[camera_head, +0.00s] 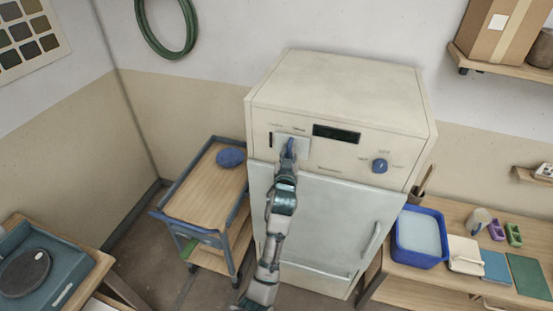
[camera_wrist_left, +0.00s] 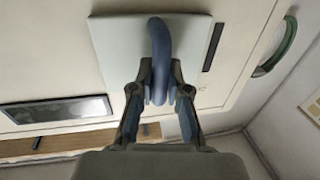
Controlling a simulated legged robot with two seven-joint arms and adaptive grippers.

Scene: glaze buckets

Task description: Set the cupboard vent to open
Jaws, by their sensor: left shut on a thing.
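The cream cupboard (camera_head: 340,95) stands in the middle of the head view. Its front panel has a light vent plate (camera_head: 303,143) at the left, which fills the upper middle of the left wrist view (camera_wrist_left: 110,50). A blue curved handle (camera_wrist_left: 158,45) sticks out from this plate. My left gripper (camera_head: 290,153) is at the plate, and in the left wrist view its fingers (camera_wrist_left: 160,95) are closed on the lower part of the handle. A dark slot (camera_wrist_left: 213,47) shows beside the plate. My right gripper is not in view.
A blue knob (camera_head: 379,166) and a dark display (camera_head: 336,133) share the panel. A trolley (camera_head: 190,195) with a blue item (camera_head: 230,157) stands left. A bench (camera_head: 450,278) with a blue tub (camera_head: 420,262) stands right.

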